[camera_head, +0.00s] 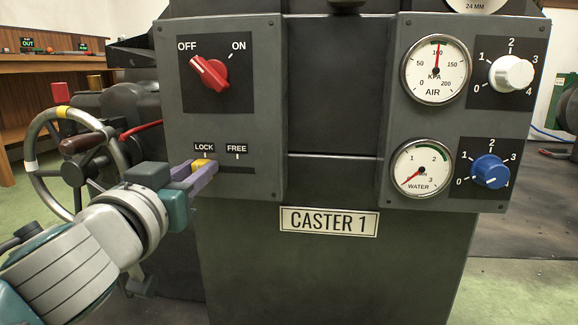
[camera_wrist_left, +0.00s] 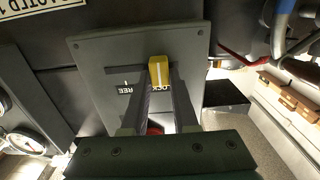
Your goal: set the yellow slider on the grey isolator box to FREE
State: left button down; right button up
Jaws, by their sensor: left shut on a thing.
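The grey isolator box (camera_head: 264,100) is on the left of the machine front, with a red knob (camera_head: 209,72) pointing toward OFF. The yellow slider (camera_head: 202,163) sits under the LOCK label (camera_head: 204,147), at the left end of its dark slot (camera_head: 238,170). The FREE label (camera_head: 236,148) is to its right. My left gripper (camera_head: 197,174) is shut on the slider; in the left wrist view the yellow slider (camera_wrist_left: 158,70) lies between its two fingertips. The fingers hide part of the slider and slot. My right gripper is not in view.
A spoked handwheel (camera_head: 40,165) stands left of the box, close to my left arm. A second grey panel (camera_head: 393,120) at right carries two gauges, a white knob (camera_head: 511,73) and a blue knob (camera_head: 490,171). The CASTER 1 plate (camera_head: 329,221) is below.

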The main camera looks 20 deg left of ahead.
aim_at(241, 165)
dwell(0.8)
pick_arm(q)
jog(key=d, duration=0.2)
jog(key=w+d+b, duration=0.1)
jog(key=d, duration=0.2)
jog(key=shift+w+d, duration=0.1)
jog(key=shift+d, duration=0.05)
jog(key=c, duration=1.1)
grip_release()
jog(key=o, duration=0.4)
jog(key=shift+d, duration=0.1)
